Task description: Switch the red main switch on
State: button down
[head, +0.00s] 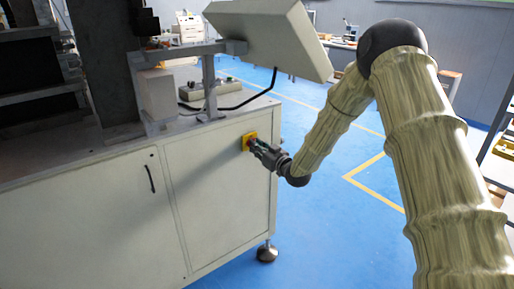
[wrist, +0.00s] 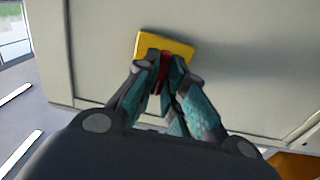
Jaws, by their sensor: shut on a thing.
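The red main switch (wrist: 163,72) has a red handle on a yellow square plate (wrist: 186,48), fixed to the front panel of the cream cabinet. In the head view the yellow plate (head: 247,138) sits near the upper right of the panel. My gripper (head: 256,147) reaches it from the right. In the wrist view my gripper (wrist: 165,65) has its fingers on either side of the red handle, shut on it. The fingers hide most of the handle, so I cannot tell its exact angle.
The cabinet (head: 100,215) has a door with a black handle (head: 150,179). Above it are a tilted panel (head: 272,38) on a post and a small control box (head: 210,88) with a black cable. Blue floor (head: 330,225) lies open to the right.

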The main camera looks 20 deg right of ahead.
jog(key=c, duration=1.5)
grip_release()
jog(key=shift+d, duration=0.1)
jog(key=v, duration=1.2)
